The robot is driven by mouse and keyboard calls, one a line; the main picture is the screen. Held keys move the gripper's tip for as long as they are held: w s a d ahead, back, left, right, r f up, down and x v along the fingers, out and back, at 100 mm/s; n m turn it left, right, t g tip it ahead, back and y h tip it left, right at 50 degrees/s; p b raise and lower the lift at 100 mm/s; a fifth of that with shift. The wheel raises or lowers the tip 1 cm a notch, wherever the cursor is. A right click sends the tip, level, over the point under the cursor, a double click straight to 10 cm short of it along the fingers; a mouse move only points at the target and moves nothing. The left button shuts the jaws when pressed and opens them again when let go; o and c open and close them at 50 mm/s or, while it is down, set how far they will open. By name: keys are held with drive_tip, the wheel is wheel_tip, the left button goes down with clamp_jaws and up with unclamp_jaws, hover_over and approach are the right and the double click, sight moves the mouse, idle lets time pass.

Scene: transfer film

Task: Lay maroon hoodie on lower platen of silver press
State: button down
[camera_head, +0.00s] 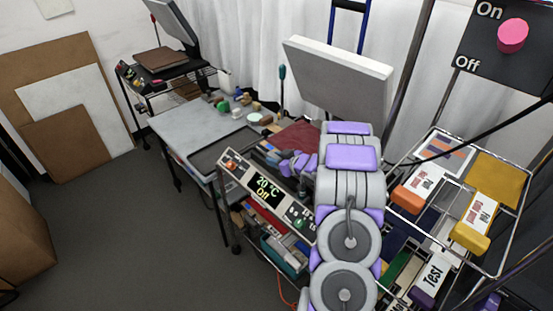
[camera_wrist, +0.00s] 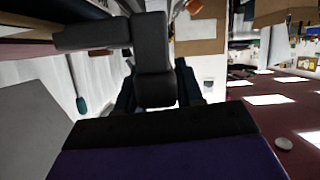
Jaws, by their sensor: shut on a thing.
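The silver press has a pale grey upper platen (camera_head: 338,80), raised and tilted back, and a control box (camera_head: 262,188) reading 20 °C and Off. Flat maroon cloth, which looks like the hoodie (camera_head: 297,136), shows behind my arm, low under the raised platen. My gripper (camera_head: 272,153) is beside its near left edge and shut, apparently on the hoodie's edge; the grip itself is hidden. The lower platen is hidden by the cloth and my arm. In the wrist view, my gripper's dark grey parts (camera_wrist: 152,60) fill the middle, and the grey upper platen (camera_wrist: 30,130) is at left.
A grey worktable (camera_head: 205,120) with small items stands left of the press. A teal-handled tool (camera_head: 282,75) stands upright behind. A wire rack (camera_head: 470,190) with coloured goods is close on the right. Another press (camera_head: 175,25) is at the back. Grey floor (camera_head: 150,220) is clear at left.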

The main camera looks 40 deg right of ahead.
drive_tip(key=shift+d+f, duration=0.1)
drive_tip(key=shift+f, duration=0.15)
drive_tip(key=c, duration=0.6)
unclamp_jaws()
drive_tip(key=shift+c, duration=0.2)
drive_tip(key=shift+r, duration=0.1)
